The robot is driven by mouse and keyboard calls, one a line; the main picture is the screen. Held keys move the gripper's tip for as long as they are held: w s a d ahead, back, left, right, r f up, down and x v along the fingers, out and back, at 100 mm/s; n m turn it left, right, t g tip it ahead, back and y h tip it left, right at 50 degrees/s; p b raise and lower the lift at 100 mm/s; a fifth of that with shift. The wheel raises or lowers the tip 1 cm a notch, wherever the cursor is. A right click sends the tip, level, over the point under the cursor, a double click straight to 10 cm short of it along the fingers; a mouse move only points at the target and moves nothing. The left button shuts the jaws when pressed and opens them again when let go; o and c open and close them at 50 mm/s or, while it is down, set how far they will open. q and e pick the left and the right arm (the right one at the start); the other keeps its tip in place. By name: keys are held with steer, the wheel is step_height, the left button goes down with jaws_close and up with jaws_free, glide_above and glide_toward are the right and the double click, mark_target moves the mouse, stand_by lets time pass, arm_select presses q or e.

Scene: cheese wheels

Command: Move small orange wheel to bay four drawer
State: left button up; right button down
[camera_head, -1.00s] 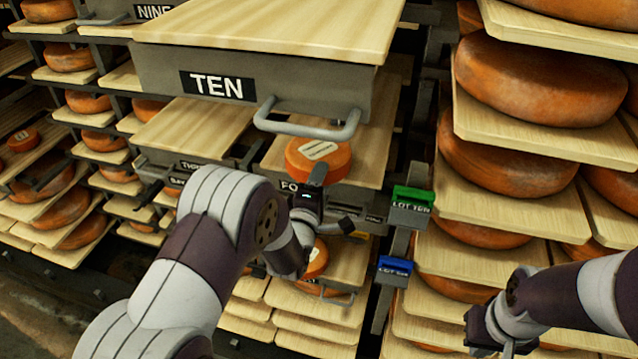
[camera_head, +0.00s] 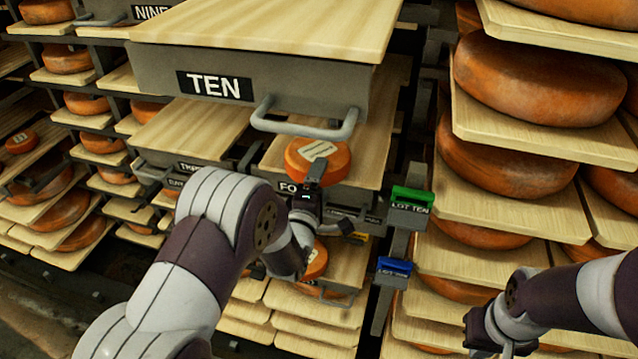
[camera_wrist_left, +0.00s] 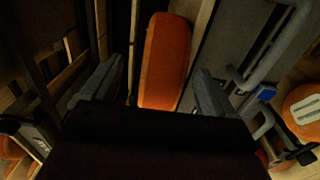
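A small orange wheel (camera_head: 330,165) with a pale label lies on the pulled-out board of a drawer marked "FO" (camera_head: 289,187); the rest of that word is hidden by my gripper. My left gripper (camera_head: 313,176) is at the wheel's front edge. In the left wrist view an orange wheel (camera_wrist_left: 165,62) shows edge-on between the fingers of the open left gripper (camera_wrist_left: 153,88), with a gap on both sides. A second small orange wheel (camera_head: 318,262) lies lower down, partly behind my left arm. My right gripper (camera_head: 490,338) is low at the right; its fingers are unclear.
The drawer marked TEN (camera_head: 160,75) juts out above the wheel, with a grey handle (camera_head: 305,125). A post at the right bears a green tag (camera_head: 411,196) and a blue tag (camera_head: 395,266). Shelves of large wheels (camera_head: 540,80) stand at the right.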

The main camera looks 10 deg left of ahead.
arm_select(q)
steer(key=s+b, duration=0.4)
steer(key=s, duration=0.8)
steer(key=shift+s+a+f, duration=0.15)
steer(key=shift+s+a, duration=0.05)
steer(key=shift+s, duration=0.15)
